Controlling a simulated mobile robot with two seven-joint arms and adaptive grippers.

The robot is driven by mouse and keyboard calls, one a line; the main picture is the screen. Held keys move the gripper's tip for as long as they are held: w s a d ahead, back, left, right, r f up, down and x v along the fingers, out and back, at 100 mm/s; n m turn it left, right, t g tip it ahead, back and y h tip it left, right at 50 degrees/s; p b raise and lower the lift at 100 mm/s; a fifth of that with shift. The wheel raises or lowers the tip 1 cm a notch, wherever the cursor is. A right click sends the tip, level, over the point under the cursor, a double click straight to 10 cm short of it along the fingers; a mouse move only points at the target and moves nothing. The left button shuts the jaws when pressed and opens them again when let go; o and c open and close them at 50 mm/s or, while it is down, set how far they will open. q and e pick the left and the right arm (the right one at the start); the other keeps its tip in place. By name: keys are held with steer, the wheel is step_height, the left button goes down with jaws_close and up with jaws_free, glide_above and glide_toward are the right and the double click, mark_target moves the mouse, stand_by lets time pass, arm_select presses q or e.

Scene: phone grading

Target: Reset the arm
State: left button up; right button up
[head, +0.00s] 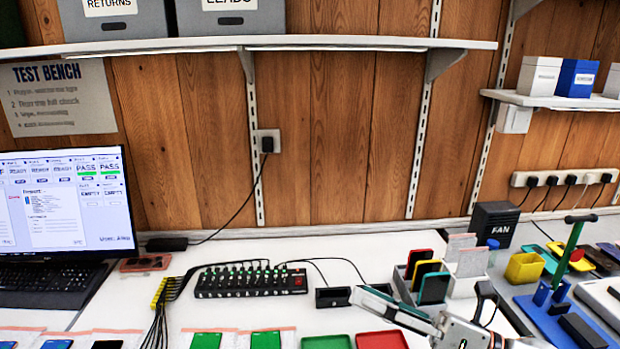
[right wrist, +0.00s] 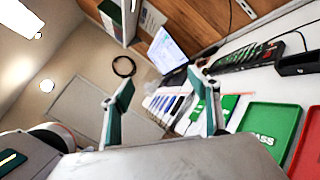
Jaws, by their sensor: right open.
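My right arm enters the head view at the lower right. Its gripper (head: 423,297) is over the front of the bench, right of the red tray and in front of the phone rack. In the right wrist view, the two fingers of this gripper (right wrist: 163,100) stand wide apart with nothing between them. My left gripper does not show clearly in either view.
A green tray (head: 326,342) and a red tray (head: 382,341) lie at the front. A blue fixture with a green lever (head: 570,245) stands at right.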

steer(key=w+d+r+m+t+h, duration=0.2)
steer(key=w+d+r+m+t, duration=0.15)
steer(key=m+t, duration=0.4)
steer(key=w+d+f+m+t+h, duration=0.1)
steer(key=d+f+m+t+h, duration=0.3)
steer(key=d+m+h, duration=0.9)
steer(key=s+d+f+m+g+h, duration=0.3)
steer(key=s+d+f+m+g, duration=0.15)
steer(key=f, duration=0.35)
steer(key=s+d+f+m+g+h, duration=0.3)
steer(key=d+f+m+g, duration=0.15)
steer(key=f, duration=0.35)
steer(key=s+f+m+g, duration=0.3)
steer(key=s+f+g, duration=0.2)
steer(key=s+f, duration=0.6)
steer(key=w+a+f+m+t+y, duration=0.1)
steer(key=a+f+m+t+y, duration=0.2)
steer(key=a+f+y, duration=0.4)
steer(key=shift+w+a+f, duration=0.35)
steer(key=shift+a+f, duration=2.55)
steer(key=shift+a, duration=1.35)
steer(key=shift+t, duration=0.25)
